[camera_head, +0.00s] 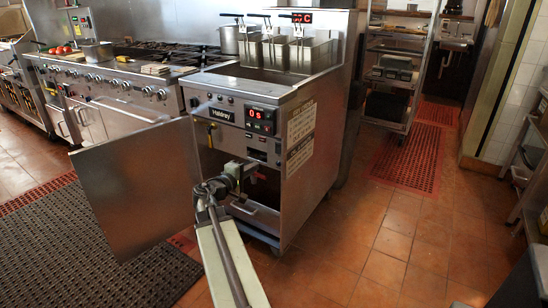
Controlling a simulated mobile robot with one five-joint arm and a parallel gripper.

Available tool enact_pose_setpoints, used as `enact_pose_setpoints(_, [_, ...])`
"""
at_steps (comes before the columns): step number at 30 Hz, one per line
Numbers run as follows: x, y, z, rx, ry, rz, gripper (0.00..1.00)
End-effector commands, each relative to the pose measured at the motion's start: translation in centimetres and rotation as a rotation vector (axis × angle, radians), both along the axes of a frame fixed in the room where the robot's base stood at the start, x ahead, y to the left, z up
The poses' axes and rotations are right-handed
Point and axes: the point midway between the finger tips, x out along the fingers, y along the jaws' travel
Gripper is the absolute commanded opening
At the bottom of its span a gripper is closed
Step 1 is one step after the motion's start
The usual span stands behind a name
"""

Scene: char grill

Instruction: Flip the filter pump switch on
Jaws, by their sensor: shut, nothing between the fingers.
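The steel fryer (315,180) stands in the middle, with its front cabinet door (135,185) swung open to the left. A small dark panel (257,154) sits at the top of the open cabinet, below the red digital display (260,120). It may hold the filter pump switch, but it is too small to tell the switch or its position. My arm reaches up from the bottom. My gripper (240,170) is at the cabinet opening, a little below and left of the dark panel. It looks shut and empty. Whether it touches anything is unclear.
Fry baskets (275,50) hang at the back of the fryer. A stove range (125,80) stands to the left. A black mat (90,250) lies at lower left. A wire rack (395,75) stands at the back right. The tiled floor (390,245) right of the fryer is clear.

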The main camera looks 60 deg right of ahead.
Motion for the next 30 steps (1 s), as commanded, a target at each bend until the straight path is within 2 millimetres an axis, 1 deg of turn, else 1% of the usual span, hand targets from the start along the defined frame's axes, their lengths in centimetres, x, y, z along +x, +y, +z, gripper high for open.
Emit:
enact_pose_setpoints(4, [0.0, -0.2, -0.1, 0.001, -0.001, -0.001, 0.00])
enact_pose_setpoints(7, [0.0, -1.2, -0.2, 0.001, -0.001, -0.003, 0.00])
enact_pose_setpoints(11, [0.1, -3.7, -0.6, 0.002, 0.000, -0.005, 0.00])
enact_pose_setpoints(18, [0.0, -9.1, -1.3, 0.002, -0.001, -0.005, 0.00])
enact_pose_setpoints(21, [0.0, -11.0, -1.5, 0.003, -0.002, -0.004, 0.00])
enact_pose_setpoints(25, [0.0, -12.8, -1.7, 0.003, -0.003, -0.003, 0.00])
enact_pose_setpoints(30, [-0.2, -13.9, -1.8, 0.003, -0.002, -0.004, 0.00])
